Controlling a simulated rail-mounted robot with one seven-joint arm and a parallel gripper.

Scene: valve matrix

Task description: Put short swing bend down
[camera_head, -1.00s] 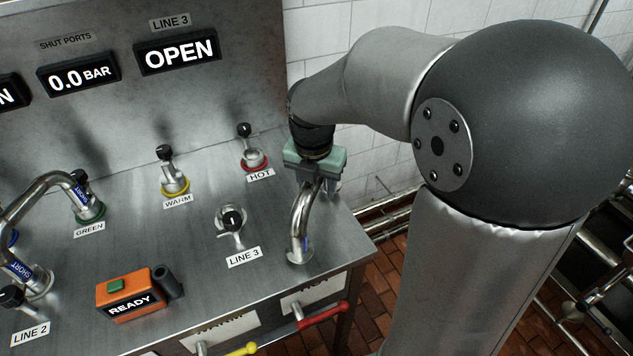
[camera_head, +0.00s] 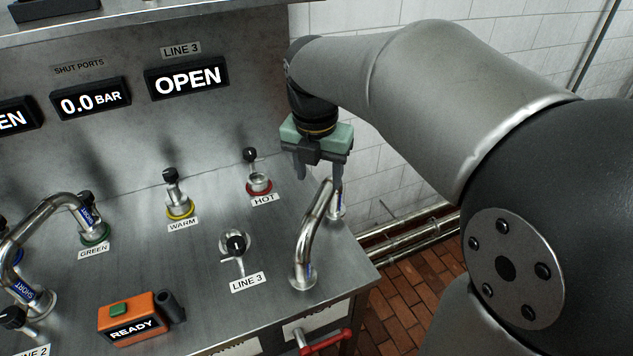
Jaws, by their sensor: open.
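A bent steel pipe, the swing bend (camera_head: 313,235), stands upright at the right end of the steel bench. Its near end rests on the bench top, and a far leg shows behind. It has blue labels too small to read. My gripper (camera_head: 319,172) is open and empty, fingers pointing down, above and behind the top of this bend. It appears clear of the pipe. Another bend (camera_head: 40,210), with blue labels reading SHORT, arches at the left from the green-ringed port (camera_head: 95,234) toward the front.
A yellow-ringed WARM port (camera_head: 179,208) and a red-ringed HOT port (camera_head: 259,186) stand at the back. The LINE 3 port (camera_head: 235,243) is in the middle. An orange READY box (camera_head: 134,318) sits at the front. The upright panel reads OPEN (camera_head: 187,79) for LINE 3.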

